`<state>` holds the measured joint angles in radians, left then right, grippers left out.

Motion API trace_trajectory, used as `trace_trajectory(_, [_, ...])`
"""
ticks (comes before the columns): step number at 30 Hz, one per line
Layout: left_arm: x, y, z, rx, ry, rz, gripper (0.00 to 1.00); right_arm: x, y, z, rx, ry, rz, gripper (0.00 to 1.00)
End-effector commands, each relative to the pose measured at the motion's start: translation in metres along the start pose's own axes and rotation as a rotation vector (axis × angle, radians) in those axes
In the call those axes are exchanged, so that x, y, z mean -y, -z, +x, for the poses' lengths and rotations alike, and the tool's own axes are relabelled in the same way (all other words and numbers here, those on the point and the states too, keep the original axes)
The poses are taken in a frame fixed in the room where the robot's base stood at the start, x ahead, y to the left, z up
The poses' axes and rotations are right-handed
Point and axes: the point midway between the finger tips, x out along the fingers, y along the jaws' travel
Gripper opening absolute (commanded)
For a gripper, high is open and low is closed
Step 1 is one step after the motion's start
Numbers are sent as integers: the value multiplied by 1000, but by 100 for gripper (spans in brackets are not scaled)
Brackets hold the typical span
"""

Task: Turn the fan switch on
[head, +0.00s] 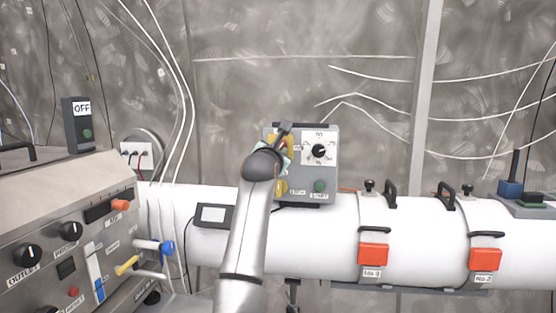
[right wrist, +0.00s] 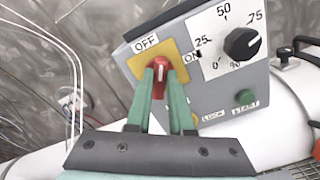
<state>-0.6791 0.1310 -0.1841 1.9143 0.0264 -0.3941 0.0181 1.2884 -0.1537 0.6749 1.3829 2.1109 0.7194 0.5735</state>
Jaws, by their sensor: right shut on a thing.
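The fan switch is a red rotary knob (right wrist: 160,70) on a yellow plate (right wrist: 172,51) with OFF and ON labels. It sits on a grey control box (head: 330,177) on the white pipe. My right gripper (right wrist: 161,84) is shut on the red knob, with its green fingers on either side of it. The knob's white mark seems to lie between OFF and ON, but its exact angle is hard to tell. In the head view my right wrist hides most of the switch. My left gripper is not in view.
A black dial (right wrist: 242,43) and a green START button (right wrist: 245,97) are close to the knob on the same box. A small display (head: 213,215) stands left of the box. A steel console (head: 80,230) with knobs and levers fills the left.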

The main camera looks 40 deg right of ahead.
Motion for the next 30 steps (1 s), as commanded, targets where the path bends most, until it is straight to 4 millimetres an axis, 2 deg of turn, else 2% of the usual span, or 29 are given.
trace_trajectory(6, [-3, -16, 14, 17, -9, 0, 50, 3, 4, 0, -2, 0, 208, 0])
trace_trajectory(13, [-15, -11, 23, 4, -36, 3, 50, 4, 3, 0, -1, 0, 425, 0])
trace_trajectory(30, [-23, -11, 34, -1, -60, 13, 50, 5, 4, 0, -3, 2, 894, 0])
